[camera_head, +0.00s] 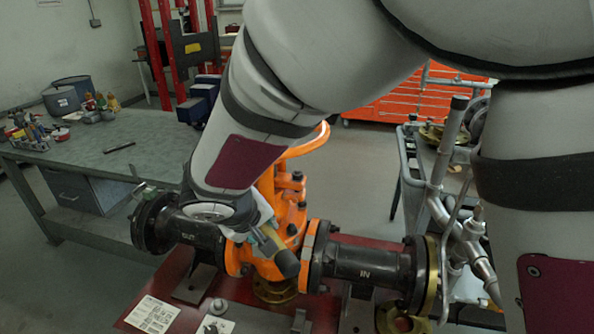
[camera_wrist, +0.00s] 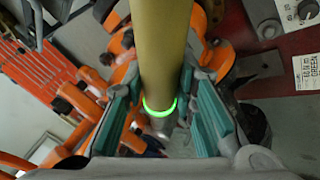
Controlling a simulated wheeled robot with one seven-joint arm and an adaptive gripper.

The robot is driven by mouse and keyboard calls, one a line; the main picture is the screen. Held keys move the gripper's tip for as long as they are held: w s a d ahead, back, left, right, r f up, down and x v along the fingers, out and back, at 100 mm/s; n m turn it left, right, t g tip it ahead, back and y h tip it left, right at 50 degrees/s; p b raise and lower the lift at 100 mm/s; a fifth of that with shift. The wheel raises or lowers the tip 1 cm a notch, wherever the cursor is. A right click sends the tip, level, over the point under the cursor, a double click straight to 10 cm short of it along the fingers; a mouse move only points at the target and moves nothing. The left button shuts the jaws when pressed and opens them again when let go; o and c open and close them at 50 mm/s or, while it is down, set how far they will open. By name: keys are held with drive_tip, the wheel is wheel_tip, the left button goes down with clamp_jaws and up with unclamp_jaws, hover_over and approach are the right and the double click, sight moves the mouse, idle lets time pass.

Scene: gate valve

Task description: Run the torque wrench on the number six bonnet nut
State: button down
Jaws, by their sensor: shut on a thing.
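My gripper (camera_head: 258,232) is at the front of the orange gate valve (camera_head: 291,213). It is shut on the torque wrench, whose yellow-olive handle (camera_wrist: 163,45) runs between the teal finger pads (camera_wrist: 162,118) in the wrist view. A green ring glows on the wrench near the pads, with a grey metal part beyond it. In the head view the wrench's dark end (camera_head: 286,263) points toward the lower right. Dark bonnet nuts (camera_head: 297,176) show on the valve's right side. I cannot read which is number six, and my arm hides the left side. Wrench-to-nut contact cannot be told.
Black flanged pipes run left (camera_head: 190,230) and right (camera_head: 362,262), the right marked IN. The valve stands on a red base plate (camera_head: 250,292) with paper labels (camera_head: 152,314). A workbench (camera_head: 95,150) stands at left, and a cart with metal fittings (camera_head: 462,225) at right.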

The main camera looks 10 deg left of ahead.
drive_tip(key=shift+f+b, duration=1.6)
drive_tip(key=shift+b, duration=0.45)
drive_tip(key=shift+f+b, duration=0.7)
drive_tip(key=shift+b, duration=1.2)
idle(2.3)
drive_tip(key=shift+r, duration=0.45)
idle(1.0)
